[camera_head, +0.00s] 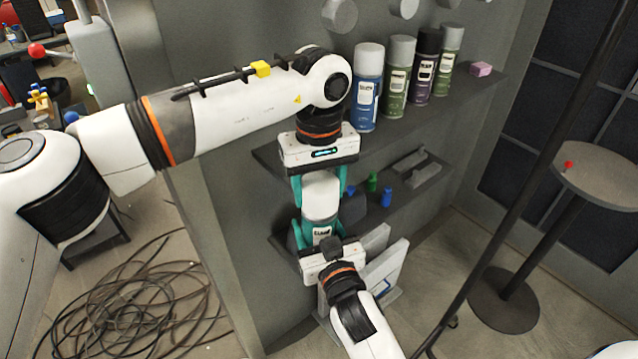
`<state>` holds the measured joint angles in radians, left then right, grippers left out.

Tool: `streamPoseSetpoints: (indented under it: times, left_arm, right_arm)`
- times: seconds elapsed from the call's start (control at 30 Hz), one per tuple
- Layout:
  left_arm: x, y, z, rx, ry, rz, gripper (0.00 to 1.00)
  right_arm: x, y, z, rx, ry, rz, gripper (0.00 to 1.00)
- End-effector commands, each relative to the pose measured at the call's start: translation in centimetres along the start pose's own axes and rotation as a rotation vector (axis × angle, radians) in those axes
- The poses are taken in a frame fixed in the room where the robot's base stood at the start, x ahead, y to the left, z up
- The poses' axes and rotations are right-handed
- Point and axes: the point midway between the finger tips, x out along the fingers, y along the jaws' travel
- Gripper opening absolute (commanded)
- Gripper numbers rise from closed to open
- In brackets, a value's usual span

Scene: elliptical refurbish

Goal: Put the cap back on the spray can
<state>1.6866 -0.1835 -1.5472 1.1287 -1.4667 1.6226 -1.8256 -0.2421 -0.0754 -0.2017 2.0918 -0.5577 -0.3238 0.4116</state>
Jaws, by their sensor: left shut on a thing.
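A spray can (321,233) with a small label stands upright between the teal fingers of my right gripper (320,238), which reaches up from below. A light grey-white cap (320,198) is directly above the can body, in line with it. My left gripper (320,188) points down from above, with its teal fingers shut on the cap's sides. The cap's lower edge meets the top of the can in the picture. I cannot tell whether it is fully seated. The fingers hide the sides of both, and the lower can is hidden by my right gripper.
Several capped spray cans, including a blue one (368,88), stand on the upper shelf (392,127) with a pink block (481,69). The lower shelf holds small blue and green (373,182) items. A dark pole crosses in front of a round table (606,178). Cables (130,305) lie on the floor.

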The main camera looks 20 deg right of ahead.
Motion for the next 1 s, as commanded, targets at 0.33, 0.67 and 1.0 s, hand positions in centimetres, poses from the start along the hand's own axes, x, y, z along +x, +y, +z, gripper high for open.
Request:
streamPoseSetpoints:
  times: [0.33, 0.67, 1.0]
  left_arm:
    - [0.13, 0.01, 0.01, 0.000, 0.000, 0.000, 0.39]
    - [0.21, 0.00, 0.00, 0.000, 0.000, 0.000, 0.39]
    - [0.61, 0.01, 0.02, 0.000, 0.000, 0.000, 0.39]
  right_arm:
    - [0.01, 0.00, 0.10, 0.000, -0.002, 0.000, 0.27]
    - [0.01, 0.00, 0.10, 0.000, -0.002, 0.000, 0.27]
    - [0.01, 0.00, 0.10, 0.000, -0.002, 0.000, 0.27]
